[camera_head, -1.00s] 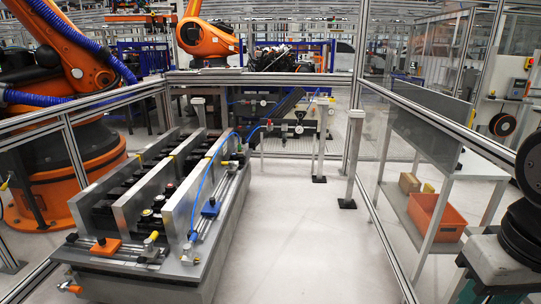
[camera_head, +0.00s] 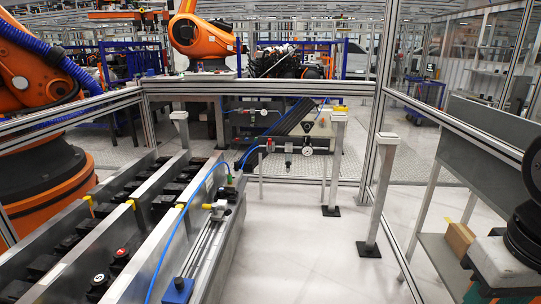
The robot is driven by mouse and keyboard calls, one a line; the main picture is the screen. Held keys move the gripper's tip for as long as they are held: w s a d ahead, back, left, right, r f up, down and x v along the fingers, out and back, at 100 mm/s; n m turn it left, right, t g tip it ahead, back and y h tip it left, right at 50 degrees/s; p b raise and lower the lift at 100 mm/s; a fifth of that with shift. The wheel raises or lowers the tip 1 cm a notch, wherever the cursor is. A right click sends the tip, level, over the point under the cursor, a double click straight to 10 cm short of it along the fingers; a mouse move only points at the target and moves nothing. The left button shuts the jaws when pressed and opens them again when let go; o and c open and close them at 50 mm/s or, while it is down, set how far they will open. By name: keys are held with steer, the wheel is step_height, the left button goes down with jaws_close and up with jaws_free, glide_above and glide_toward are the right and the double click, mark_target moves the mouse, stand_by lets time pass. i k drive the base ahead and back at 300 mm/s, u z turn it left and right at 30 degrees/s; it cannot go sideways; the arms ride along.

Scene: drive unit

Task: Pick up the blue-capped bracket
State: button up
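A small blue-topped part (camera_head: 178,290) sits at the near end of a metal rail on the right side of the fixture bench. It is at the bottom edge of the view, so its lower part is cut off. It looks like the blue-capped bracket, but its shape is hard to make out. My gripper is not in view; only dark parts of my arm show at the right edge.
Metal plates with black clamps fill the bench on the left. An aluminium guard frame (camera_head: 375,120) crosses ahead, with footed posts (camera_head: 380,190) inside it. The pale floor (camera_head: 290,240) right of the bench is clear. A cardboard box (camera_head: 459,237) sits on a shelf at right.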

mark_target(232, 197)
steer(key=i, duration=3.75)
steer(key=u, duration=1.75)
